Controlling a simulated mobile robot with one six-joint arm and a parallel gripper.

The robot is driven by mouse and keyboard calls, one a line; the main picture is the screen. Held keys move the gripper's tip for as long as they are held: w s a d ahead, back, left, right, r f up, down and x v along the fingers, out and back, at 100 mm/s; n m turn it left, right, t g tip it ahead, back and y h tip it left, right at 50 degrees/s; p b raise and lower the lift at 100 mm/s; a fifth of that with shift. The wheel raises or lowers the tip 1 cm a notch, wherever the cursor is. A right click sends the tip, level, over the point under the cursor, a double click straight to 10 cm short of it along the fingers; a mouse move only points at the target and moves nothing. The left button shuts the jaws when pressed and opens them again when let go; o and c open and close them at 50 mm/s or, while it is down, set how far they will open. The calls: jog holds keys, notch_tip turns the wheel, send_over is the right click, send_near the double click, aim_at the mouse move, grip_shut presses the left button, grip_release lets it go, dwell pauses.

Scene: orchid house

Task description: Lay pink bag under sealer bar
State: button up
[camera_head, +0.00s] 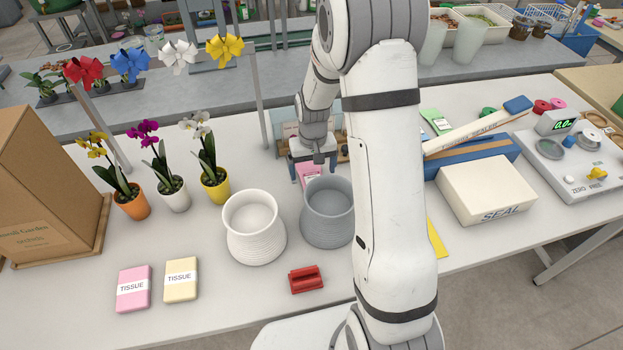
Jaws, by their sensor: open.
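The sealer has a white body (489,187) marked SEAL and a blue base (470,155), right of my arm. Its long pale sealer bar (470,129) with a blue end is raised at a tilt above the base. A pink bag (309,173) with a whitish label stands behind the grey pot, which hides its lower part. My gripper (311,172) points down at the pink bag, its fingers apart at either side of it. I cannot tell whether they touch it.
A grey pot (327,217) and a white pot (254,228) stand close in front of my gripper. A red block (306,280), pink tissue pack (133,289) and cream tissue pack (181,279) lie nearer. Potted orchids (168,180) stand left. A scale (572,165) is right of the sealer.

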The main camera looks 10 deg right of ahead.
aim_at(313, 176)
jog(key=shift+f, duration=1.35)
jog(key=shift+f, duration=0.15)
jog(key=c, duration=1.1)
jog(key=shift+c, duration=0.2)
